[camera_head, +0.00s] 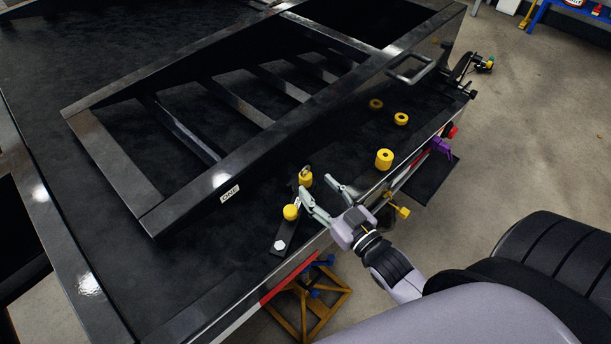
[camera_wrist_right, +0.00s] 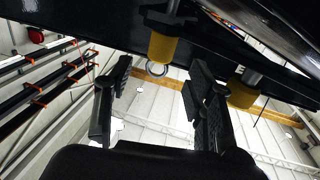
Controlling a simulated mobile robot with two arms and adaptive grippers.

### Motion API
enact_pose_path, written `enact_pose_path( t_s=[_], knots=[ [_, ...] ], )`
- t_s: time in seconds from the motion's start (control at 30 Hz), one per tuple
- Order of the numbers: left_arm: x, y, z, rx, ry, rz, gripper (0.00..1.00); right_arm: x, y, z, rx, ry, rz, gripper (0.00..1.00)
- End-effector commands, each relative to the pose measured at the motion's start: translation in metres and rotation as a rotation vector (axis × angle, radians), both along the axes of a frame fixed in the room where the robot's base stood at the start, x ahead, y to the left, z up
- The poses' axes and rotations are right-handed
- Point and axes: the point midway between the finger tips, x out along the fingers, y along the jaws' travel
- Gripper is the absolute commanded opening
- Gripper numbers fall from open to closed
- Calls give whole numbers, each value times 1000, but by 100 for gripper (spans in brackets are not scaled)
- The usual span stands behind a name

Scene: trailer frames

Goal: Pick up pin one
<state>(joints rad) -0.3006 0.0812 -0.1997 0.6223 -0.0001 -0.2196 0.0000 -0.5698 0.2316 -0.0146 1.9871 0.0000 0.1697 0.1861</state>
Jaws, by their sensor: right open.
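A label reading ONE (camera_head: 230,193) is on the side of the black ramp frame (camera_head: 190,205). Two yellow pin-like pieces are near it: one with a ring on top (camera_head: 306,179) and one to its lower left (camera_head: 291,212). No mark shows which is pin one. My right gripper (camera_head: 318,186) is open and empty, its fingertips just right of the ringed piece. In the wrist view, a yellow piece with a ring (camera_wrist_right: 161,48) shows beyond and between the open fingers (camera_wrist_right: 160,68). Another yellow piece (camera_wrist_right: 241,93) is beyond the right finger. My left gripper is not in view.
A yellow stand (camera_head: 307,300) is below the deck. Open floor lies to the right.

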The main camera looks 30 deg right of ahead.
Motion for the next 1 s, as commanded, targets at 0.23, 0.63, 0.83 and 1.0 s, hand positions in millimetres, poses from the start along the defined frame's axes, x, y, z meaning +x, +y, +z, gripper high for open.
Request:
enact_pose_path(
  t_s=[0.23, 0.63, 0.83, 1.0],
  knots=[
    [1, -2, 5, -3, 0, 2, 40, 19, 2, 1, 1, 0, 0, 50],
    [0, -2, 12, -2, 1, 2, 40, 60, 8, 0, 1, 2, 0, 50],
    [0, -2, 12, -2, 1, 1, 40, 60, 7, -1, 1, 2, 0, 47],
    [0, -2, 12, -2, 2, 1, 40, 60, 7, -1, 1, 1, 0, 36]
  ],
)
